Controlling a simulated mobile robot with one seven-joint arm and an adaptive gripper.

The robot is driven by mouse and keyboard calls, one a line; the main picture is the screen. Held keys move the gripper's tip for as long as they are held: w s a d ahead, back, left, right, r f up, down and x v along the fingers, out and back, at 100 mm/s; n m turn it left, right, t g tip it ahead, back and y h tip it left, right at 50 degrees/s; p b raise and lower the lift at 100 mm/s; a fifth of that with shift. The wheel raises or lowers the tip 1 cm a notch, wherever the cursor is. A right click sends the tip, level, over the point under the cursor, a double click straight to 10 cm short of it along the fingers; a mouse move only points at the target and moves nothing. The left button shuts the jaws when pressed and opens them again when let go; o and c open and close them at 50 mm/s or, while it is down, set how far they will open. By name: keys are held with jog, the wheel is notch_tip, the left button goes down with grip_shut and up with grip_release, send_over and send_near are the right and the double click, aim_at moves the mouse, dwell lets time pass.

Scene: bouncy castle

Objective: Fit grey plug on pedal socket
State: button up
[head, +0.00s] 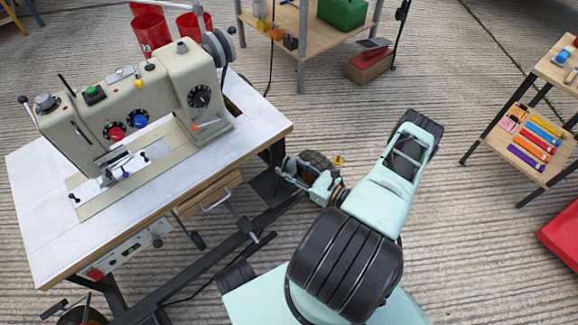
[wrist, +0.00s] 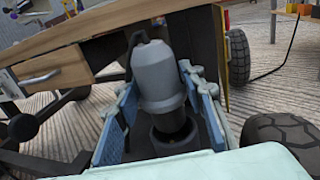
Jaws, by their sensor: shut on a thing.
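The grey plug (wrist: 158,75) is a rounded grey body with a black cable end at its top, in the middle of the wrist view. My gripper (wrist: 165,100) is shut on it, with one pale blue finger on each side. In the head view my gripper (head: 299,170) is beside the sewing table's right end, low near a black wheel. I cannot make out the pedal socket clearly; a dark flat plate (head: 272,187) lies under the table.
The sewing table (head: 245,135) carries a beige sewing machine (head: 170,85). Its drawer (wrist: 55,72) and dark frame are close to my gripper. A black wheel (wrist: 238,57) stands just right. A wooden shelf (head: 520,150) is far right; the floor between is clear.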

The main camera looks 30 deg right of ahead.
jog(key=shift+f, duration=1.95)
dwell(1.2)
jog(key=o, duration=1.4)
jog(key=v, duration=1.2)
jog(key=shift+d, duration=0.1)
